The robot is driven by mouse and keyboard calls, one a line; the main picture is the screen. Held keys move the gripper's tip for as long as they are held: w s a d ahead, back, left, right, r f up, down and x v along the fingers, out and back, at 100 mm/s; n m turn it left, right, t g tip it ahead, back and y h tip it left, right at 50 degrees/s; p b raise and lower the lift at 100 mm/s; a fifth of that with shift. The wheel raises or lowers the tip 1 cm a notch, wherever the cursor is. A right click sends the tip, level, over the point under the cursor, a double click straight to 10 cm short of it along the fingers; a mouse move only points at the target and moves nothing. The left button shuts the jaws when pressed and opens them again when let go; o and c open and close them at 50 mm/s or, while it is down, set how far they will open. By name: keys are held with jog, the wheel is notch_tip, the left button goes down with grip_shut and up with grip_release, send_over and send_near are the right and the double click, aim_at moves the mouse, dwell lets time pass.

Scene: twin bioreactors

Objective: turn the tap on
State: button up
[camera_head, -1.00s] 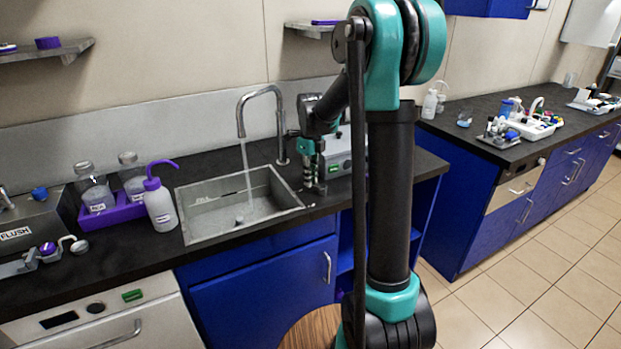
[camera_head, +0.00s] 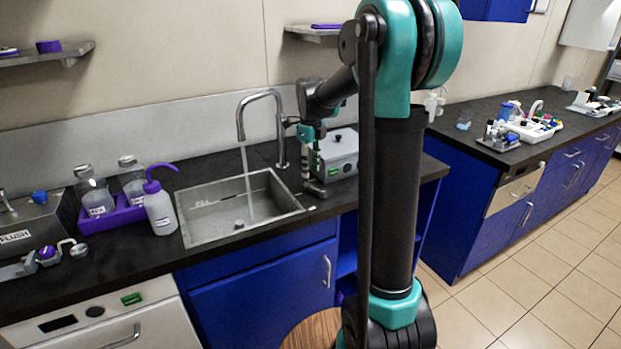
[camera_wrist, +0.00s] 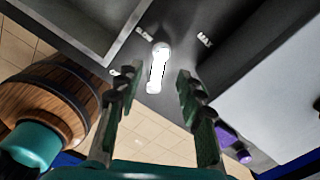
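The tap (camera_head: 262,100) is a curved metal spout over the sink, and a stream of water (camera_head: 247,178) falls from it into the basin. My gripper (camera_head: 314,188) points down over the counter, just right of the sink and the tap's base. In the wrist view my gripper (camera_wrist: 157,80) is open, its two fingers well apart. A pale lever (camera_wrist: 158,68) lies on the counter between and beyond the fingertips, with small white labels on both sides. I see no finger clearly touching it. In the head view my gripper largely hides the lever.
The sink (camera_head: 205,237) lies left of my gripper. A grey box (camera_head: 340,152) stands close on its right. A wash bottle (camera_head: 160,208) and bottles in a purple rack (camera_head: 115,217) stand left of the sink. A wooden round stool (camera_head: 312,332) is below the counter.

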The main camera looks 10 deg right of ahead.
aim_at(311, 185)
notch_tip(311, 185, up, 7)
jog(key=shift+f, duration=0.2)
